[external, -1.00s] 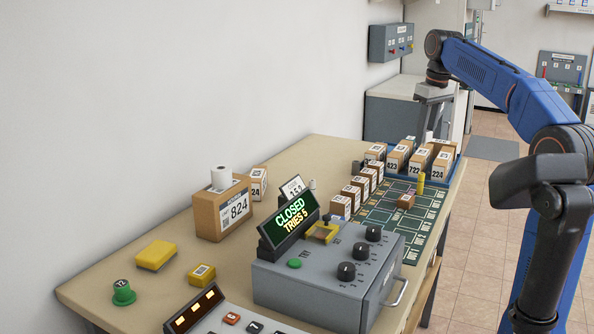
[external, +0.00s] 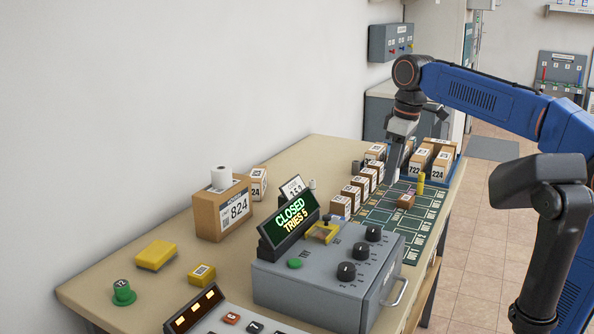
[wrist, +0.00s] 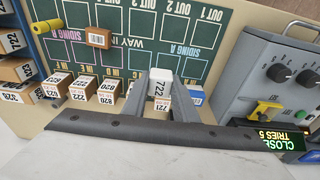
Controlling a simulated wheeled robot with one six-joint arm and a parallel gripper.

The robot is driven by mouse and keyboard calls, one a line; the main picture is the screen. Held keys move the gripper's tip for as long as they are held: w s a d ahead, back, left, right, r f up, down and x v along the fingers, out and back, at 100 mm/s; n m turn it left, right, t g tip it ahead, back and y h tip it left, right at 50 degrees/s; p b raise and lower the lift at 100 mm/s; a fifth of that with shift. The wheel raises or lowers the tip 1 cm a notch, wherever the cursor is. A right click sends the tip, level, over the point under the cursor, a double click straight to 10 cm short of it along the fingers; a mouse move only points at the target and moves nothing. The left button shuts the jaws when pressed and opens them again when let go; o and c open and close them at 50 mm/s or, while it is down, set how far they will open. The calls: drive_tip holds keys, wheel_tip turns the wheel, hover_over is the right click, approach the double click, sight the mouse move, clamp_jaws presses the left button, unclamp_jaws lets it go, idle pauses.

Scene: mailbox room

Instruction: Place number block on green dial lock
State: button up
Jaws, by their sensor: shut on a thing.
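In the external view my gripper (external: 393,175) points down beside the row of small cartons; the held block is not clear there. A grey lock box (external: 320,286) with black dials and a green button (external: 295,263) stands at the table's front right. Its sign (external: 290,221) reads CLOSED, TRIES 5. A green round piece (external: 124,292) with a number on top stands at the front left. I cannot tell which green thing is the dial lock.
Small brown cartons (external: 351,198) line the green track mat (external: 385,219), with a brown block (external: 405,201) and yellow cylinder (external: 421,183) on it. A blue tray (external: 451,172) holds larger cartons. Carton 824 (external: 222,208) stands left. Table between it and the yellow block (external: 156,255) is clear.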

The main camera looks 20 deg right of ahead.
approach(384, 227)
drive_tip(key=f, duration=0.5)
drive_tip(key=shift+w+a, duration=0.15)
drive_tip(key=shift+w, duration=0.1)
drive_tip(key=shift+f, duration=0.25)
drive_tip(key=o, duration=1)
drive_tip(key=shift+r, duration=0.15)
drive_tip(key=shift+o, duration=0.5)
drive_tip(key=r, duration=0.8)
drive_tip(key=s+d+r, duration=0.1)
drive_tip(key=r, duration=0.3)
drive_tip(key=shift+s+d, duration=0.1)
drive_tip(key=shift+s, duration=0.05)
